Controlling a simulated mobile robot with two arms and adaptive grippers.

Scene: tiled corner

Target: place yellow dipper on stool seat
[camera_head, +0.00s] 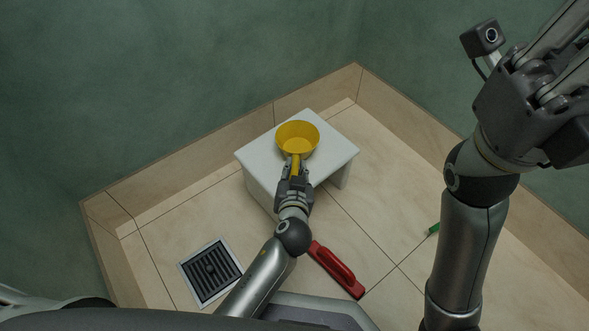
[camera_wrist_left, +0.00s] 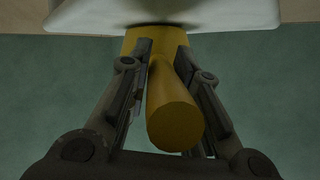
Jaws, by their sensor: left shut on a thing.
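The yellow dipper (camera_head: 298,138) is over the white stool seat (camera_head: 333,151) in the head view, its bowl opening upward. I cannot tell whether its base touches the seat. My left gripper (camera_head: 295,168) is shut on the dipper's handle at the seat's front edge.
A dark floor drain (camera_head: 211,271) is at the left. A small green object (camera_head: 433,229) lies at the right. Green walls with a tiled skirting close the corner behind the stool.

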